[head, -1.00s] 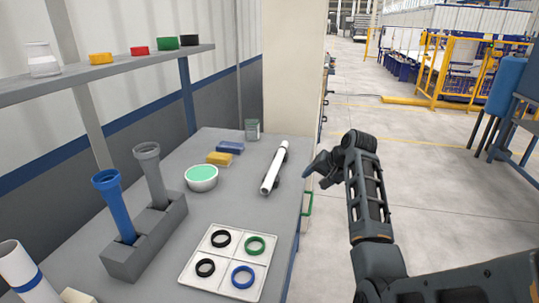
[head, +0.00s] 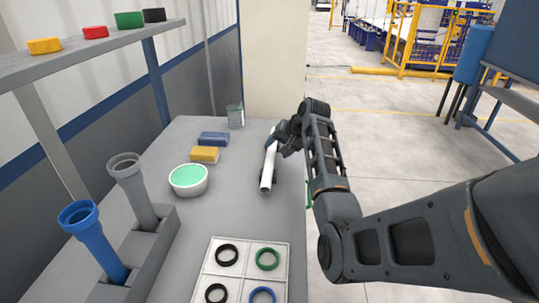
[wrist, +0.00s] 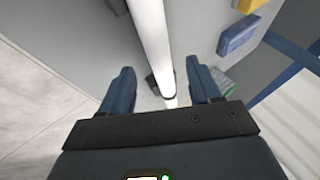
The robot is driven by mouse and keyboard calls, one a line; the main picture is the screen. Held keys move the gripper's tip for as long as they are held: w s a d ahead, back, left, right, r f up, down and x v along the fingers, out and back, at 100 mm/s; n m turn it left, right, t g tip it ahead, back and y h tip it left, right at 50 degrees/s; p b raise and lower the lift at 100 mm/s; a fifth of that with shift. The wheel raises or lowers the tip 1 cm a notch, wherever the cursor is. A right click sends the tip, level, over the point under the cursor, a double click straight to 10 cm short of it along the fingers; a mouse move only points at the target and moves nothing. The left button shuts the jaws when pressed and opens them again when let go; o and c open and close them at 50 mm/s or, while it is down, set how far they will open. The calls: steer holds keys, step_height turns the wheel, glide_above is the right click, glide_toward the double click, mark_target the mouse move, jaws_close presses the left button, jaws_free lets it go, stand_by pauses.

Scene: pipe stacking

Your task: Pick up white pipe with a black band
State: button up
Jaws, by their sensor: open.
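The white pipe (head: 268,168) lies at the right side of the grey table in the head view, its far part hidden behind my gripper (head: 285,140). In the wrist view the white pipe (wrist: 152,45) runs between the two fingers of my gripper (wrist: 163,85), with a dark band (wrist: 168,97) near the gripper body. The fingers are open, one on each side of the pipe, with a gap on both sides. A dark support shows beside the pipe.
A grey block (head: 160,235) holds a blue pipe (head: 92,240) and a grey pipe (head: 134,190). A white bowl (head: 188,188), a yellow block (head: 205,155), a blue block (head: 214,138) and a glass jar (head: 235,117) stand left of the pipe. A white tray (head: 246,272) with coloured rings lies in front.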

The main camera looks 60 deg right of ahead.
mark_target(273, 154)
steer(key=x, duration=0.4)
steer(key=shift+f, duration=0.15)
jaws_close()
stand_by(0.5)
